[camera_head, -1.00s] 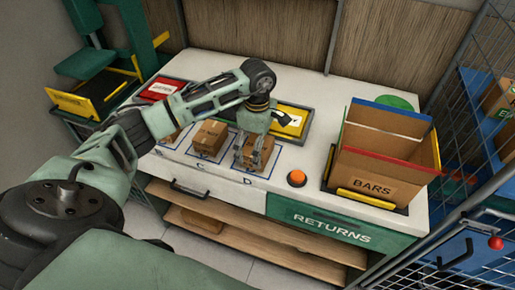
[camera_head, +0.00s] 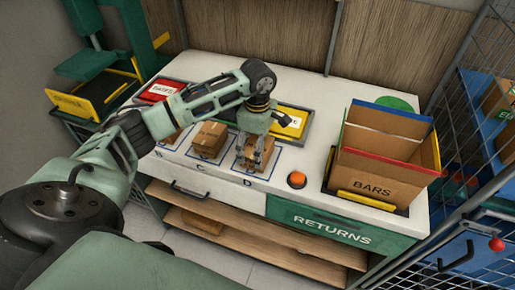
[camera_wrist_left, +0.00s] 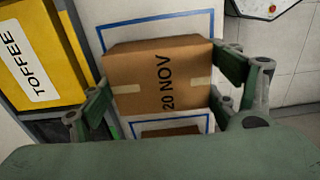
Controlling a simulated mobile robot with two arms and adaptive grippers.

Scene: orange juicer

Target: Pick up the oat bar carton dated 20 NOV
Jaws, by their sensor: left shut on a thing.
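The oat bar carton (camera_wrist_left: 158,78) is a brown box with tape tabs and "20 NOV" printed on its top in the left wrist view. It also shows in the head view at square D (camera_head: 247,164), partly hidden by my gripper. My left gripper (camera_head: 255,152) points down over it, with its fingers on two opposite sides, shut on the carton. In the left wrist view the fingers (camera_wrist_left: 165,92) flank the carton. I cannot tell whether the carton is lifted off the counter. My right gripper does not show.
A second carton (camera_head: 208,139) stands on square C, and another (camera_head: 170,136) is partly hidden by my arm. Yellow (camera_head: 293,121) and red (camera_head: 160,90) label trays lie behind.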

